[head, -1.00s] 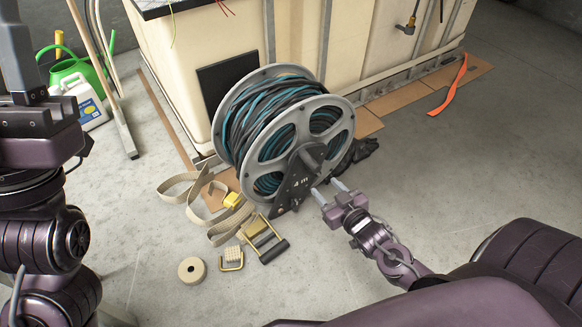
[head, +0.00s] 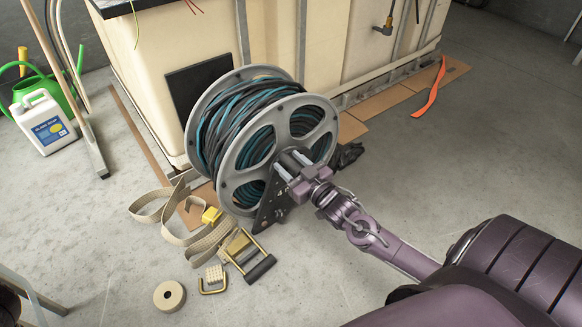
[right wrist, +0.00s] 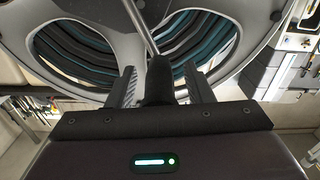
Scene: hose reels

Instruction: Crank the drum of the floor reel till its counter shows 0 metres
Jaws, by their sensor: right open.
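The floor reel (head: 333,122) stands on the concrete, its grey drum wound with black and teal hose (head: 225,125). A dark plate (head: 268,207) is on its front; the counter reading is hidden behind my right gripper. My right gripper (head: 291,166) is open at the hub side of the reel. In the right wrist view a black crank knob (right wrist: 159,82) lies between the two open fingers (right wrist: 160,88), with a metal rod above it. I cannot tell whether the fingers touch the knob. My left gripper is out of view.
A cream tank (head: 270,40) stands close behind the reel. Webbing strap (head: 205,243), a brass buckle (head: 245,250) and a tape roll (head: 169,296) lie in front. A white jug (head: 45,125) and green can stand at left.

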